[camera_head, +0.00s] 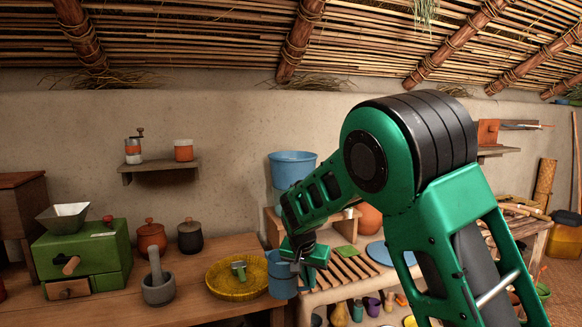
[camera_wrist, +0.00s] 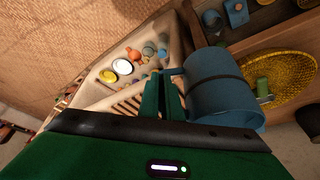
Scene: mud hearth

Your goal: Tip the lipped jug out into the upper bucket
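The upper bucket (camera_head: 291,168) is blue and stands high against the wall, its lower part partly hidden by my arm. The jug (camera_head: 281,278) is blue and hangs at my gripper (camera_head: 309,257), close to the right end of the left table; it looks about upright in the head view. In the wrist view the jug (camera_wrist: 222,100) is a large blue cylinder with a dark band, right beside my green fingers (camera_wrist: 162,95). The fingers are close together on its handle, which they mostly hide. The jug's lip and contents are not visible.
A yellow basket (camera_head: 237,279) holding a green item lies left of the jug. A stone mortar (camera_head: 158,290) and a green grinder (camera_head: 81,255) stand farther left. A slatted rack (camera_head: 345,270) and a blue disc (camera_head: 388,253) are to the right. More blue shows below the upper bucket.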

